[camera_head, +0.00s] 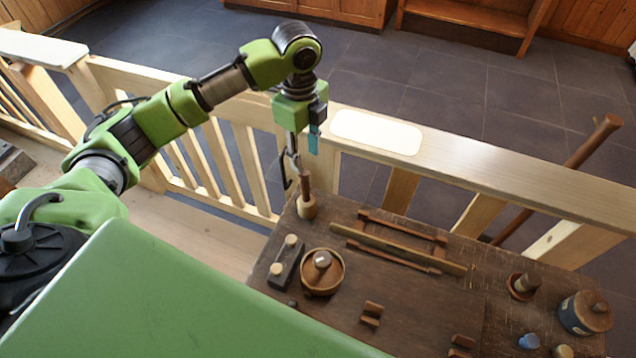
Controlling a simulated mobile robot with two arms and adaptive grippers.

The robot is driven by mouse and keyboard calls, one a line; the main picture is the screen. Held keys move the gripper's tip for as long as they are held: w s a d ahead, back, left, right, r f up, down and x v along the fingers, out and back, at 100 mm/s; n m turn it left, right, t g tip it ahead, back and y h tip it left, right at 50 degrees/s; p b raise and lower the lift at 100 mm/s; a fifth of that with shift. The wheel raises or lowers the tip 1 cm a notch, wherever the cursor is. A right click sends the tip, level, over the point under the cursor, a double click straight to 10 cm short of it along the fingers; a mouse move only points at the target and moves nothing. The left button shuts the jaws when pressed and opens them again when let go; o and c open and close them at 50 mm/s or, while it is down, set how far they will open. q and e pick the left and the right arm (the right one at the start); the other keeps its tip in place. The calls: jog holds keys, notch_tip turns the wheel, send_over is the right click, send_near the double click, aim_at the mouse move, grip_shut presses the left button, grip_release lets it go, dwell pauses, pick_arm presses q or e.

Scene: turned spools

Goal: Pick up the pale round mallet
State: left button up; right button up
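The mallet has a pale round head (306,209) and a brown handle that stands upright. It is at the far left corner of the dark wooden bench (430,308). My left gripper (295,178) points down right at the top of the handle, with a dark finger to its left. Its fingers are small and partly overlap in this view, so I cannot tell whether they touch or grip the handle. My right gripper is not in view.
Near the mallet are a dark block with two pale knobs (277,272) and a round wooden bowl (336,278). A wooden frame (400,248) lies behind them. A blue-banded pot (572,316) stands at the right. A pale railing (470,163) runs behind the bench.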

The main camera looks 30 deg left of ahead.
pick_arm(q)
jog(key=shift+s+r+m, duration=0.25)
jog(key=shift+r+m, duration=0.05)
jog(key=shift+r, duration=0.15)
jog(key=shift+s+a+f, duration=0.1)
jog(key=shift+a+f, duration=0.05)
jog(key=shift+f, duration=0.1)
send_over(306, 190)
jog(key=w+a, duration=0.1)
notch_tip(306, 190, down, 4)
jog(key=shift+w+f+p, duration=0.1)
jog(key=shift+f+p, duration=0.15)
jog(key=shift+p, duration=0.2)
notch_tip(306, 190, down, 2)
jog(key=shift+w+f, duration=0.1)
jog(key=shift+f, duration=0.7)
jog(key=f, duration=0.1)
jog(key=f+p, duration=0.2)
jog(key=f, duration=0.1)
jog(key=shift+s+d+f, duration=0.1)
jog(key=shift+s+d, duration=0.15)
jog(key=shift+f, duration=0.25)
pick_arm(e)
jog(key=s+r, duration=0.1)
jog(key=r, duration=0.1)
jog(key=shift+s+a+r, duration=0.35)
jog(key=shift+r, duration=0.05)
